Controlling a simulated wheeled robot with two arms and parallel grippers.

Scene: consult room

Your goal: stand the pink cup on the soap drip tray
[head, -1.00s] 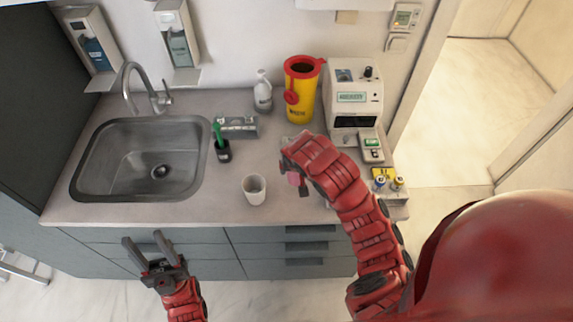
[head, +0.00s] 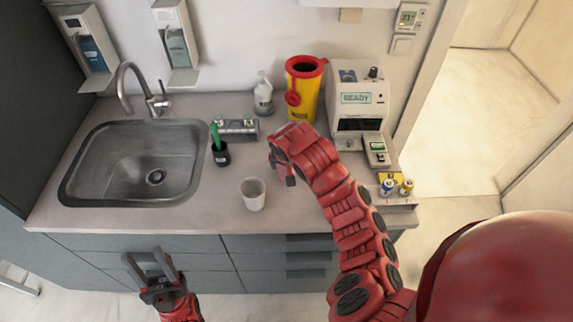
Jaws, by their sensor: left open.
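No clearly pink cup shows. A whitish cup (head: 253,195) stands upright on the counter near its front edge. Two wall dispensers have trays below them: the left one's tray (head: 97,84) and the right one's tray (head: 183,77). I cannot tell which is the soap drip tray; both look empty. My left gripper (head: 144,255) is open and empty, low in front of the drawers, left of and below the cup. My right gripper (head: 282,178) is above the counter, right of the cup and apart from it. Its wrist hides most of its fingers and anything between them.
The sink (head: 135,165) and tap (head: 135,90) lie below the dispensers. A black holder with a green item (head: 220,152), a grey box (head: 236,129), a white bottle (head: 263,95), a yellow bin (head: 302,90) and a machine (head: 357,105) stand along the counter.

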